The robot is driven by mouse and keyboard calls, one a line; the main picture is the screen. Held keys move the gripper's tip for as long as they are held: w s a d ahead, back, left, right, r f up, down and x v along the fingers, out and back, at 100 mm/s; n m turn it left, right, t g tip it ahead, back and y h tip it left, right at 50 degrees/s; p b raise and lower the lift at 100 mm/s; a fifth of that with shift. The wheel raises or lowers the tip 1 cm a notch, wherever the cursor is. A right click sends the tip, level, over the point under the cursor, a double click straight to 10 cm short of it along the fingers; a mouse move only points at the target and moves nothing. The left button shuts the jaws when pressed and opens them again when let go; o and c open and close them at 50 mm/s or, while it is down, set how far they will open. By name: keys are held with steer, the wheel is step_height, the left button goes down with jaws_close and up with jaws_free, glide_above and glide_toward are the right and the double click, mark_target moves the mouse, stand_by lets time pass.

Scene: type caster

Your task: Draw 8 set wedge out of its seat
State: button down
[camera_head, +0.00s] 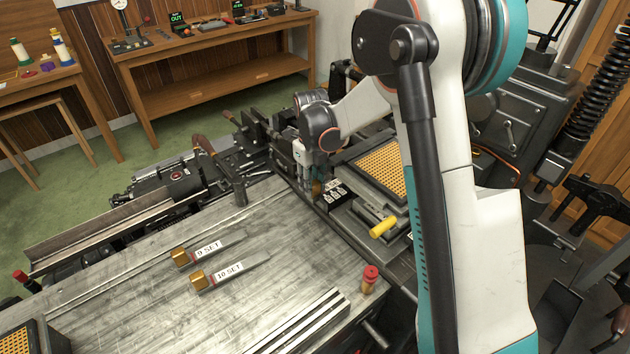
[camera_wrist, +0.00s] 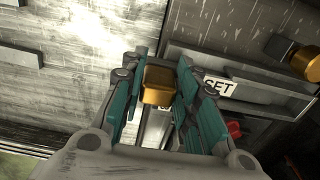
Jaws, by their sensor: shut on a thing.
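My gripper (camera_head: 316,186) is at the far right part of the metal bench, beside a black block. In the wrist view my gripper (camera_wrist: 160,95) has its teal fingers on both sides of a brass knob, shut on it. This brass-knobbed piece (camera_wrist: 158,84) looks like the 8 set wedge, but its number cannot be read. A bit of white label and a pale strip show below the knob between the fingers. The fingers hide most of its body and seat, so I cannot tell how deep it sits.
The 9 set wedge (camera_head: 182,257) and 10 set wedge (camera_head: 199,280) lie on the bench (camera_head: 130,285). A "SET" label (camera_wrist: 219,87) and another brass knob (camera_wrist: 304,63) are right of my gripper. A yellow handle (camera_head: 383,227) and red-topped piece (camera_head: 370,278) stand nearby.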

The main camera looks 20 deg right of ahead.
steer(key=shift+s+a, duration=0.25)
steer(key=shift+a, duration=0.4)
steer(key=shift+s+a, duration=0.25)
steer(key=shift+a, duration=0.35)
steer(key=c, duration=1.2)
jaws_free()
steer(key=shift+o, duration=0.2)
steer(key=shift+r, duration=0.15)
step_height(320, 180, up, 12)
steer(key=s+d+r+n+t+b, duration=0.1)
steer(key=s+d+r+n+t, duration=0.1)
steer(key=s+r+n, duration=0.45)
steer(key=s+d+f+n+t+b, duration=0.1)
steer(key=s+f+n+t, duration=0.1)
steer(key=s+n, duration=0.9)
steer(key=s+d+f+n+t+b, duration=0.1)
steer(key=s+f+n+t, duration=0.1)
steer(key=s+n, duration=0.8)
steer(key=n+t, duration=0.1)
steer(key=n, duration=0.3)
steer(key=shift+s+d+b, duration=0.2)
steer(key=shift+s+b, duration=0.2)
